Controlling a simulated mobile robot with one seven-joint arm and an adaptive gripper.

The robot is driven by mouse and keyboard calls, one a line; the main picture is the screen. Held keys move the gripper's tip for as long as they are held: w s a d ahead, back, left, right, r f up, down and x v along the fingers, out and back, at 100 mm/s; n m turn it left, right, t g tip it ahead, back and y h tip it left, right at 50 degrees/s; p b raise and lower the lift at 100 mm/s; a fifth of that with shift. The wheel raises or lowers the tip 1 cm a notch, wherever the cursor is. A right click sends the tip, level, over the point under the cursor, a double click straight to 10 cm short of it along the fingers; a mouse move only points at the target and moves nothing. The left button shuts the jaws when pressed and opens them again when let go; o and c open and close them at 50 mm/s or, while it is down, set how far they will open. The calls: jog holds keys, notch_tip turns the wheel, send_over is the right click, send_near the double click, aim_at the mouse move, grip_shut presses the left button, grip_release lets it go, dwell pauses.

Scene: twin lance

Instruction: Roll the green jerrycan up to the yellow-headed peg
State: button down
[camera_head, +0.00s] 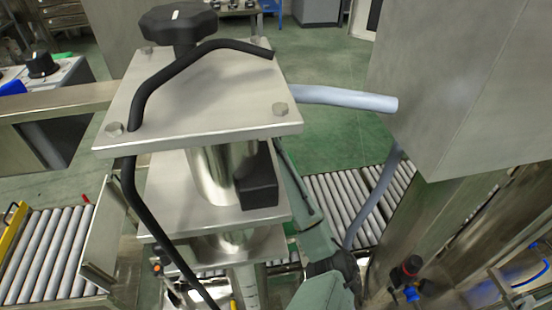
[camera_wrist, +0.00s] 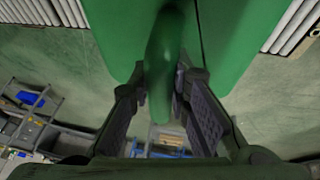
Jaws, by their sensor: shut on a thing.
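The green jerrycan (camera_wrist: 115,35) fills the top middle of the wrist view, close to the camera. Its green handle (camera_wrist: 163,60) runs down between the two dark fingers of my gripper (camera_wrist: 160,82). The fingers are closed in on the handle from both sides, so my gripper is shut on it. The can's lower part is out of the picture. In the head view I cannot make out the jerrycan or my gripper; a steel machine hides much of the middle. A tiny yellow spot (camera_head: 233,304) shows at the bottom edge; I cannot tell whether it is the yellow-headed peg.
The steel machine (camera_head: 205,95) with a black knob stands large in the head view. Roller conveyors lie at the left (camera_head: 45,250) and behind on the right (camera_head: 340,200). A grey cabinet (camera_head: 465,85) stands at the upper right. Green floor (camera_head: 325,65) is open beyond.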

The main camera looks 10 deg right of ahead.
jog(key=shift+s+a+f+p, duration=0.1)
jog(key=shift+a+p, duration=0.65)
jog(key=shift+a, duration=1.9)
